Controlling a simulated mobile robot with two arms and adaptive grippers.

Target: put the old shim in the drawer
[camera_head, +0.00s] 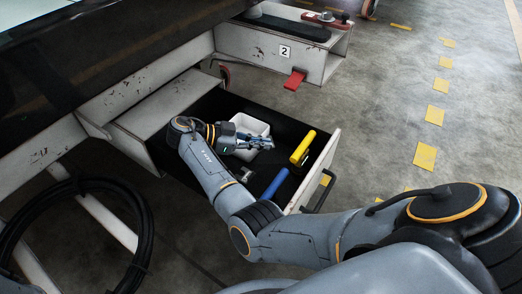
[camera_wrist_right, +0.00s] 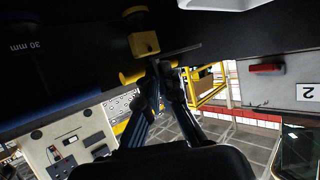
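The drawer (camera_head: 325,165) is pulled open, with a dark interior and a light, worn front. My right gripper (camera_head: 268,143) is over the drawer, beside a white bin. In the right wrist view its fingers (camera_wrist_right: 165,72) are close together. A thin dark strip (camera_wrist_right: 185,51), seemingly the old shim, crosses at the fingertips and sticks out on both sides. In the head view the strip is too small to make out. My left gripper is not in view.
The drawer holds the white bin (camera_head: 249,125), a yellow cylinder (camera_head: 303,147) and a blue cylinder (camera_head: 274,184). A black cable coil (camera_head: 140,225) hangs at the left. A trolley section marked 2 (camera_head: 285,51) and a red pedal (camera_head: 295,79) are behind.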

